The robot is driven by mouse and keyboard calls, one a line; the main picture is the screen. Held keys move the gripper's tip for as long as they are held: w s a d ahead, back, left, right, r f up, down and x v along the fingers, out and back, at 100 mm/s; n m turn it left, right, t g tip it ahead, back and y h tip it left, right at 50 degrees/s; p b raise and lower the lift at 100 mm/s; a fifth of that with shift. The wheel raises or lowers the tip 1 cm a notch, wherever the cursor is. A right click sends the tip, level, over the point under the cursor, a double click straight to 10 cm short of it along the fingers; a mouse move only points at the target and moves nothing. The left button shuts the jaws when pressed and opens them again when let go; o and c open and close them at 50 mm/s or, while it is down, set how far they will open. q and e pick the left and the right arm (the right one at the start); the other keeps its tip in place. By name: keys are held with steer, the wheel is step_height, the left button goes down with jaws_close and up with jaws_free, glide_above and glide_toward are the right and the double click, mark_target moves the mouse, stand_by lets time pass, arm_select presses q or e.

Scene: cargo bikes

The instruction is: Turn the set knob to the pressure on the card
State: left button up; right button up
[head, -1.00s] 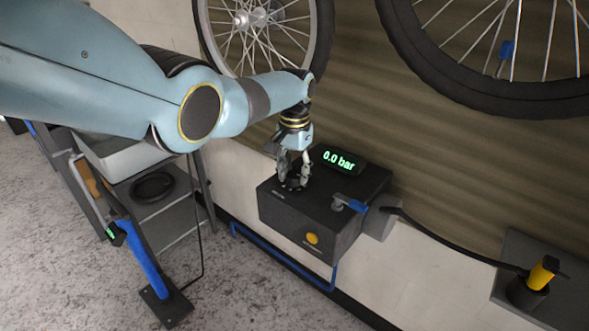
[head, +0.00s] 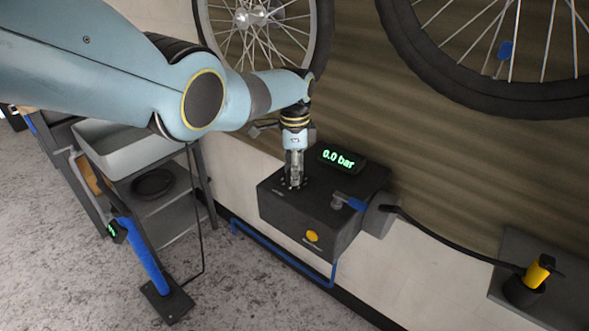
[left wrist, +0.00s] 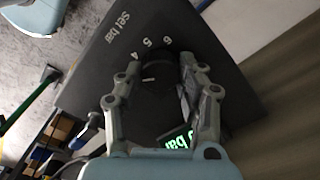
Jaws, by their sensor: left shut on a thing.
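The dark set knob (left wrist: 158,76) is on top of a black box (head: 325,215). In the left wrist view it has a white mark pointing left, and the dial figures 4, 5 and 6 show beyond it; the other figures are hidden. My left gripper (head: 294,183) reaches down on the knob. Its fingers are shut on the knob's sides, also seen in the left wrist view (left wrist: 152,84). The green display (head: 342,158) reads 0.0 bar. No pressure card can be made out. My right gripper is out of view.
A blue-handled valve (head: 350,203) and a yellow button (head: 312,236) are on the box. A hose (head: 450,244) runs right to a yellow-and-black fitting (head: 538,271). A blue stand pump (head: 146,257) stands on the floor at left. Bike wheels hang behind.

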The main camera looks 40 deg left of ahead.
arm_select(q)
steer(key=m, duration=0.6)
steer(key=shift+w+r, duration=0.1)
steer(key=shift+m, duration=0.3)
stand_by(0.3)
steer(key=o, duration=1.2)
steer(key=shift+c, duration=0.2)
step_height(320, 180, up, 12)
